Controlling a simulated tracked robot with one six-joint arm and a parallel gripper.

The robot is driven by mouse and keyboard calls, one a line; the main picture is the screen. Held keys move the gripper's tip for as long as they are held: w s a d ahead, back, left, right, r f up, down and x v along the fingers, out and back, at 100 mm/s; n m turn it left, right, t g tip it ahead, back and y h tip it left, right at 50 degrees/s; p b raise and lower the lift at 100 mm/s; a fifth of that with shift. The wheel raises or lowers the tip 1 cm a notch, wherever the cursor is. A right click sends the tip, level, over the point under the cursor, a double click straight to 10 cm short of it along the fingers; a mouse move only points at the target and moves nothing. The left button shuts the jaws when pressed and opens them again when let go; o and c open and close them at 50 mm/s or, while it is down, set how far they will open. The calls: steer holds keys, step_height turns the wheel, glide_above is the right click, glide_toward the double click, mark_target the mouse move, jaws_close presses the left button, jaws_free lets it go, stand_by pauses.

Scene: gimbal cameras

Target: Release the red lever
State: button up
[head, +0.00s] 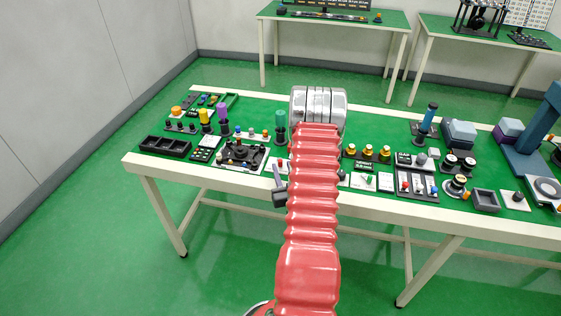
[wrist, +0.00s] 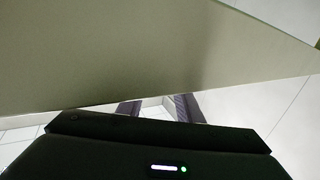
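A small panel (head: 418,187) near the table's front edge, right of my arm, carries several small levers, one with a red part (head: 404,186). Another small red-topped control (head: 281,163) sits just left of my arm. I cannot tell which is the red lever. In the wrist view, the two dark fingers of my gripper (wrist: 157,105) are apart with nothing visible between them. In the head view my red arm hides most of the gripper; a dark grey part shows at the table's front edge. No lever shows in the wrist view.
The long table (head: 230,181) holds many knobs, trays and cylinders. A large plain beige surface (wrist: 150,55) fills the upper wrist view, close to the fingers. A blue-grey device (head: 535,140) stands at the right. Two more tables stand behind; open green floor lies in front.

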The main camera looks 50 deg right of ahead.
mark_target(281, 163)
steer(key=shift+x, duration=2.35)
steer(key=shift+c, duration=0.5)
jaws_close()
